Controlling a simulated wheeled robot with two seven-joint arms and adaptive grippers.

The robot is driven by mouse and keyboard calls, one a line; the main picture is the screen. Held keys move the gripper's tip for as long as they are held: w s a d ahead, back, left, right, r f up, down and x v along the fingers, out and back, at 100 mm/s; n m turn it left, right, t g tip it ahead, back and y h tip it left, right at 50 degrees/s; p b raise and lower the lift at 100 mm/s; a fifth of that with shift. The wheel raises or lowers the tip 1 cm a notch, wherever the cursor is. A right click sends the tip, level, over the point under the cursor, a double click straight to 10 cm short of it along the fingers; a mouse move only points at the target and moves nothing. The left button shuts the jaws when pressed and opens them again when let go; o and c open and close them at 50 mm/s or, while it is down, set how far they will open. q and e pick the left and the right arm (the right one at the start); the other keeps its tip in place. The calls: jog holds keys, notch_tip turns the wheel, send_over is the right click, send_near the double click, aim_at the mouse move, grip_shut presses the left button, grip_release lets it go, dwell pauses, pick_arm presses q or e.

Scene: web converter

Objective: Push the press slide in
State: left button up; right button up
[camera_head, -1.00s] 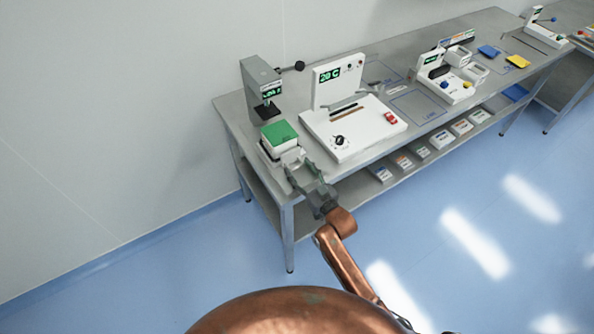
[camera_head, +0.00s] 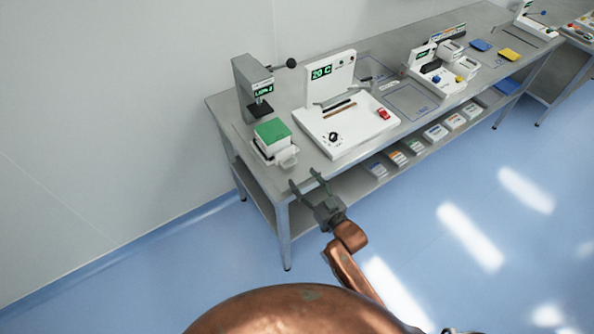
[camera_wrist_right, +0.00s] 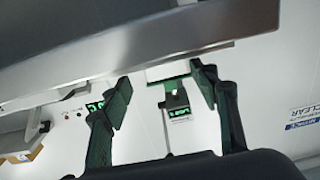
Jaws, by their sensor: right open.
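The press (camera_head: 254,88) is a grey upright frame with a lever ending in a black ball, at the back left corner of the bench. The press slide (camera_head: 271,149) is white with a green block (camera_head: 272,130) on top. It sits in front of the press, out from under the dark press head, with a pale handle (camera_head: 288,158) on its front. My right gripper (camera_head: 304,178) is open and empty off the bench's front edge, apart from the handle. Its two dark fingers also show spread in the right wrist view (camera_wrist_right: 162,93). My left gripper is out of view.
A white sealer unit (camera_head: 340,125) reading 20 C stands right of the slide. The metal bench (camera_head: 228,118) has a front edge close to my right gripper. A lower shelf holds several small boxes. The floor in front is clear.

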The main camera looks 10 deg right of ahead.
jog(key=shift+v, duration=2.5)
